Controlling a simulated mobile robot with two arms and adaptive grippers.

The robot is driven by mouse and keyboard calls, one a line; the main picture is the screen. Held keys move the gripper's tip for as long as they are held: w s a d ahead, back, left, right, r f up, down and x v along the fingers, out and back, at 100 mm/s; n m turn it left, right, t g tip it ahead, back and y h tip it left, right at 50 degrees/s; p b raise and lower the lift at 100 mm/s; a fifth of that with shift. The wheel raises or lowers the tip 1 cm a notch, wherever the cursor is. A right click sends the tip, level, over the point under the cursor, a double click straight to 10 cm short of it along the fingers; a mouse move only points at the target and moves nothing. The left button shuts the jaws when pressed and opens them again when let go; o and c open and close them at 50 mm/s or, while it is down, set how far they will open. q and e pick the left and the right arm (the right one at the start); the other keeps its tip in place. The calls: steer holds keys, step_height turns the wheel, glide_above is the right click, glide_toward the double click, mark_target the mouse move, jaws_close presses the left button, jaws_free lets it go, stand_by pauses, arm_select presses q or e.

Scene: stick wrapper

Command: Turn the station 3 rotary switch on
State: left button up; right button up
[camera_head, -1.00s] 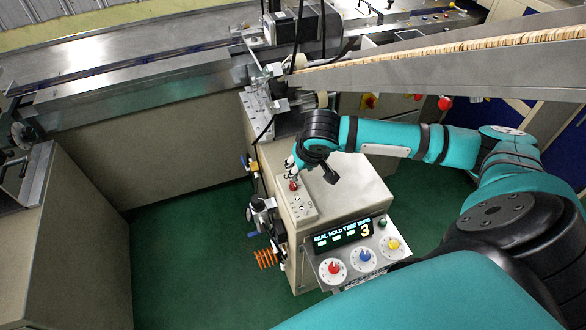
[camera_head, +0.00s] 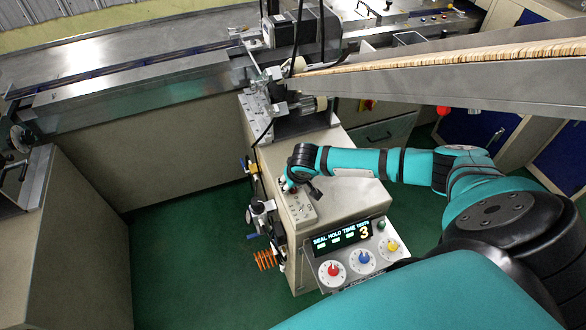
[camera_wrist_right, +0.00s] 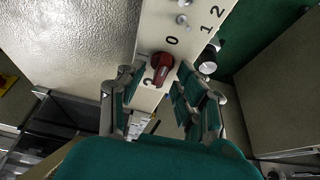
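In the right wrist view, a red rotary switch (camera_wrist_right: 160,68) sits on a pale panel (camera_wrist_right: 185,40) with printed digits, including a 0 and a 2. The fingers of my right gripper (camera_wrist_right: 157,84) are apart, one on each side of the red switch. I cannot tell whether either finger touches it. In the head view, my right gripper (camera_head: 290,185) is low over the small panel (camera_head: 301,209) on top of the beige cabinet. It mostly hides the switch there. My left gripper is not in view.
A control box (camera_head: 345,240) showing "SEAL HOLD TIME" and a 3 stands nearer, with red (camera_head: 332,271), blue (camera_head: 364,258) and yellow (camera_head: 389,246) knobs. A metal chute (camera_head: 440,75) slopes behind my arm. Green floor (camera_head: 190,260) is open to the left.

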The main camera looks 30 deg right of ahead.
jaws_close()
